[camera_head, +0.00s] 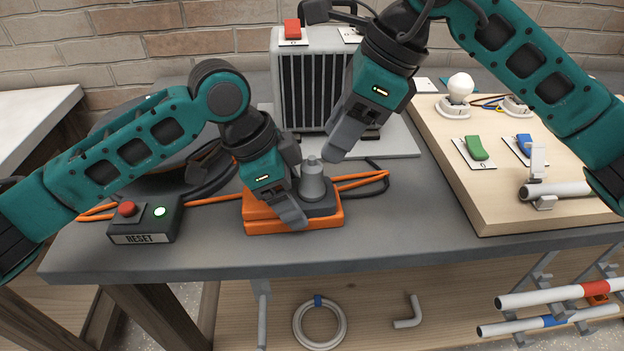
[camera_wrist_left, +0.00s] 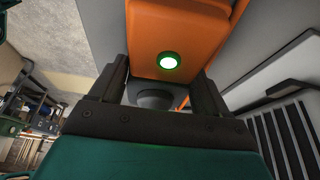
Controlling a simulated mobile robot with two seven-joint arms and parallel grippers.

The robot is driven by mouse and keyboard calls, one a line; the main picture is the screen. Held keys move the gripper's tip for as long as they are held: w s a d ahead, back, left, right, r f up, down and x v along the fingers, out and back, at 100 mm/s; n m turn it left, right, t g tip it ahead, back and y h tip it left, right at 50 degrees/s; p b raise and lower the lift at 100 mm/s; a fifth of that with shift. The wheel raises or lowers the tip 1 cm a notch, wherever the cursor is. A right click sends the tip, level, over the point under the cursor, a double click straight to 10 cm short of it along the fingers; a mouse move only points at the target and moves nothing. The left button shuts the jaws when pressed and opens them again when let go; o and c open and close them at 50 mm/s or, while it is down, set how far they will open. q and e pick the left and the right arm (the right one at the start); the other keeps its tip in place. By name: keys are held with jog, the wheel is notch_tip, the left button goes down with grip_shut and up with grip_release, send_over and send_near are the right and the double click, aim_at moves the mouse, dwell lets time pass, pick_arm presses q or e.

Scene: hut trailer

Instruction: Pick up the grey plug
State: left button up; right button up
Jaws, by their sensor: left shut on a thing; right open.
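The grey plug (camera_head: 313,181) is a stepped grey cylinder, upright over the dark top of the orange box (camera_head: 262,226). My left gripper (camera_head: 301,190) is shut on the plug, with one finger on its near side and one behind it. In the left wrist view the plug (camera_wrist_left: 155,98) shows between the two fingers, partly hidden by the gripper body. The orange box (camera_wrist_left: 190,30) there carries a lit green light. I cannot tell whether the plug is clear of the box. My right gripper (camera_head: 355,140) is open and empty, just behind and right of the plug.
A black reset box (camera_head: 145,220) with a red button and green light stands left. An orange cable (camera_head: 362,179) lies by the orange box. A grey finned unit (camera_head: 310,85) stands behind. A wooden board (camera_head: 495,200) with switches and a bulb is right.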

aim_at(317, 163)
jog(key=x, duration=0.7)
jog(key=shift+s+a+f, duration=0.1)
jog(key=shift+a+f, duration=0.05)
jog(key=shift+a, duration=0.2)
grip_shut()
jog(key=s+d+r, duration=0.2)
jog(key=d+r, duration=0.7)
jog(key=d, duration=0.4)
jog(key=shift+s+d, duration=0.35)
jog(key=shift+r, duration=0.25)
jog(key=shift+r, duration=2.7)
